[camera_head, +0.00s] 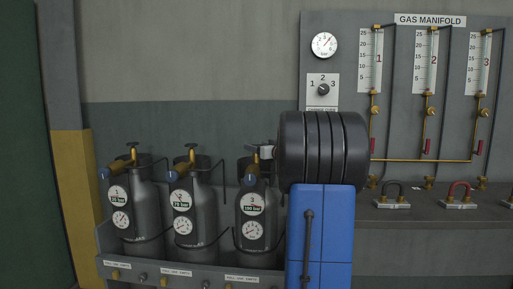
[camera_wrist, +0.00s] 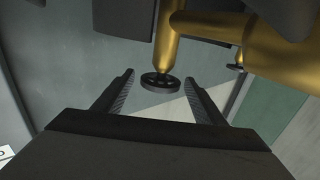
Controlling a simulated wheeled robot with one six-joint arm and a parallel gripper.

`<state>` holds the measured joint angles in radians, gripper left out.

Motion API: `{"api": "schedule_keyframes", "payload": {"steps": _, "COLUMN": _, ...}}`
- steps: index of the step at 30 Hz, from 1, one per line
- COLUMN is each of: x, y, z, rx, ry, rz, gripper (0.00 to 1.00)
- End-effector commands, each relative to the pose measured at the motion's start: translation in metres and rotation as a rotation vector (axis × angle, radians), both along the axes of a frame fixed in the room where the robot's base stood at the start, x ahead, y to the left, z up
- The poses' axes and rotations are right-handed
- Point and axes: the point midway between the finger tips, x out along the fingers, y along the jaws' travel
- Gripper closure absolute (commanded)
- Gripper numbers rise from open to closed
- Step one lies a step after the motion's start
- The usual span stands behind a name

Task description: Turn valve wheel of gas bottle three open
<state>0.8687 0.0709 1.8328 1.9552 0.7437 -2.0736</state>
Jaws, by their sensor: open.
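Gas bottle three (camera_head: 258,205) is the rightmost of three grey bottles in the head view, marked 3, with a pressure gauge on its front. Its valve top is largely hidden by my gripper (camera_head: 266,151) and my dark arm. In the wrist view a brass valve body (camera_wrist: 168,45) carries a dark round valve wheel (camera_wrist: 160,83). My gripper (camera_wrist: 158,77) is open there, one finger on each side of the wheel, with a visible gap on both sides. The wheel's depth between the fingers is hard to judge.
Gas bottle two (camera_head: 193,210) and gas bottle one (camera_head: 135,210) stand to the left in a grey rack (camera_head: 185,270). A gas manifold panel (camera_head: 400,100) with gauges is at the right above a shelf (camera_head: 430,213). A yellow post (camera_head: 75,200) stands left.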

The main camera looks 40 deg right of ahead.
Motion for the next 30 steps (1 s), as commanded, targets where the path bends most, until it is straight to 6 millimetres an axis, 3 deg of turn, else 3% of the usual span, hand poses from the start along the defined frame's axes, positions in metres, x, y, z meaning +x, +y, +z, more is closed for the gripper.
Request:
{"api": "schedule_keyframes", "payload": {"steps": 13, "x": 0.0098, "y": -0.0018, "z": 0.0004, "rx": 0.0, "ry": -0.001, "rz": 0.0, "gripper": 0.36}}
{"api": "schedule_keyframes", "payload": {"steps": 18, "x": 0.0097, "y": -0.0018, "z": 0.0004, "rx": 0.0, "ry": -0.001, "rz": 0.0, "gripper": 0.74}}
{"api": "schedule_keyframes", "payload": {"steps": 19, "x": 0.0097, "y": -0.0018, "z": 0.0004, "rx": 0.0, "ry": -0.001, "rz": 0.0, "gripper": 0.77}}
{"api": "schedule_keyframes", "payload": {"steps": 30, "x": 0.0096, "y": -0.0033, "z": -0.0003, "rx": -0.001, "ry": 0.001, "rz": 0.049, "gripper": 0.77}}
